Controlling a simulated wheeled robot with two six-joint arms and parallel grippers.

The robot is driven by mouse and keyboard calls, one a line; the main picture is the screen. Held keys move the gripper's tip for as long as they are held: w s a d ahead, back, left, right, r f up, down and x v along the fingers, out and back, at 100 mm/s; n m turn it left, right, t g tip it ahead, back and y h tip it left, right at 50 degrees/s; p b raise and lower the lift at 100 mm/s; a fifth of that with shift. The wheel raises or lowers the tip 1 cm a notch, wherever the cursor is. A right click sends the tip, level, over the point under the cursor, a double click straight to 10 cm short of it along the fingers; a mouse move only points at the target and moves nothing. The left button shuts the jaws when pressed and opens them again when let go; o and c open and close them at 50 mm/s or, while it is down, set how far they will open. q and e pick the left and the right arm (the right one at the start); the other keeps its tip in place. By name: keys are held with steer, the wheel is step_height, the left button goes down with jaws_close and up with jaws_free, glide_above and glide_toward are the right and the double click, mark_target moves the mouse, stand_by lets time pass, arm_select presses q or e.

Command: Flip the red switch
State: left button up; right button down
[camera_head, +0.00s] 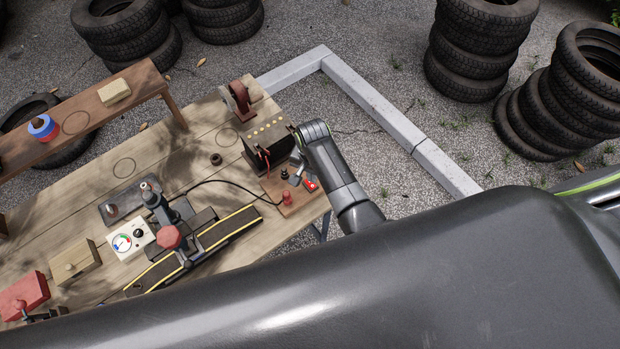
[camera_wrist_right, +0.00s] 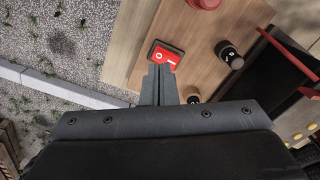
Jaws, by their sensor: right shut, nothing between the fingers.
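The red switch (camera_head: 310,185) sits in a dark frame on a wooden board at the right end of the workbench. In the right wrist view the red switch (camera_wrist_right: 165,56) shows a white "O" and a white "I" mark. My right gripper (camera_wrist_right: 158,70) is shut and empty, with its fingertips at the near edge of the switch. Whether they touch it I cannot tell. In the head view the right gripper (camera_head: 298,160) is small and partly hidden by its own wrist. My left gripper is not in view.
A red button (camera_head: 286,197) and a black knob (camera_wrist_right: 229,55) share the board with the switch. A dark box (camera_head: 256,152) with a red cable stands behind it. Tyre stacks (camera_head: 475,50) stand beyond.

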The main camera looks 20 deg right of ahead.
mark_target(313, 185)
steer(key=shift+r, duration=1.8)
